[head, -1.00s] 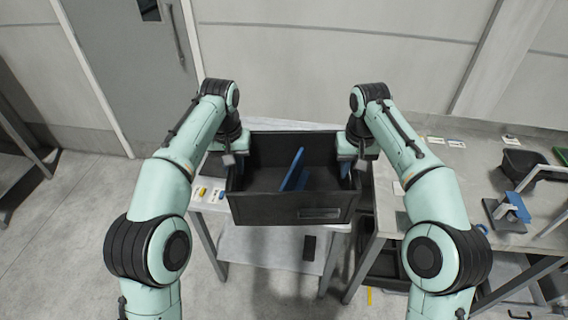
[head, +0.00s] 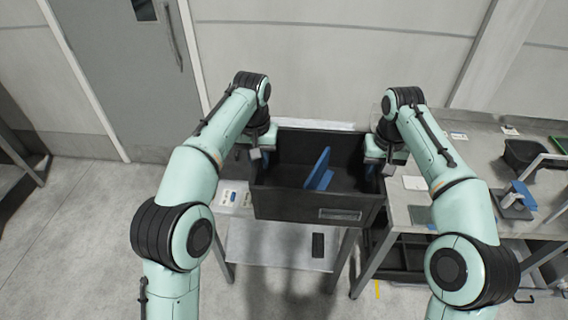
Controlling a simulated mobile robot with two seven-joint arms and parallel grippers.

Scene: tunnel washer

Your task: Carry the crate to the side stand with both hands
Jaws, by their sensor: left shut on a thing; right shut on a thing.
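The black crate (head: 290,202) is held between my two arms in the middle of the head view, with a blue flat piece (head: 319,170) leaning inside it. My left gripper (head: 262,160) is shut at the crate's left wall. My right gripper (head: 376,158) is shut at its right wall. The fingertips are partly hidden by the wrists and the crate walls. A small stand (head: 236,222) with a light top and a lower shelf is beneath the crate. The crate hides much of its top, so I cannot tell if they touch.
A grey workbench (head: 462,185) stands at the right, bearing a black bin (head: 524,155) and a blue-and-grey device (head: 517,197). Cards lie on the stand's left part. A dark flat object (head: 318,245) is on the lower shelf. Open floor (head: 70,230) lies at left.

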